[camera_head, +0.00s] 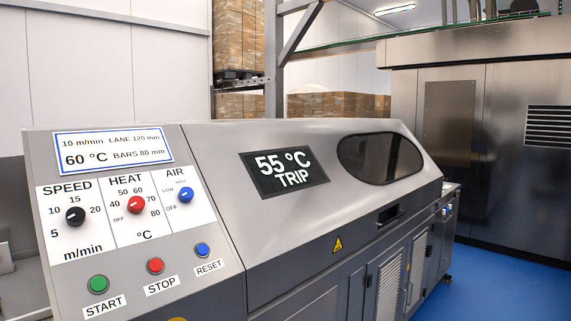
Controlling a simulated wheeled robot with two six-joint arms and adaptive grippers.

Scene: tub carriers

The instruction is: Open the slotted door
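A grey machine (300,220) fills the middle of the view. Its dark lower front has two pale slotted panels, a nearer one (388,288) and a farther one (417,268). Both look shut and flush with the front. I cannot tell from this view which of them is the slotted door. The bottom of the nearer panel is cut off by the picture's lower edge. Neither of my grippers is in view.
A control panel (120,230) with knobs and START, STOP and RESET buttons stands at left. The machine's display (284,174) reads 55 °C TRIP. A steel cabinet (480,150) with a slotted vent (549,126) stands behind. Blue floor (500,290) is clear at right.

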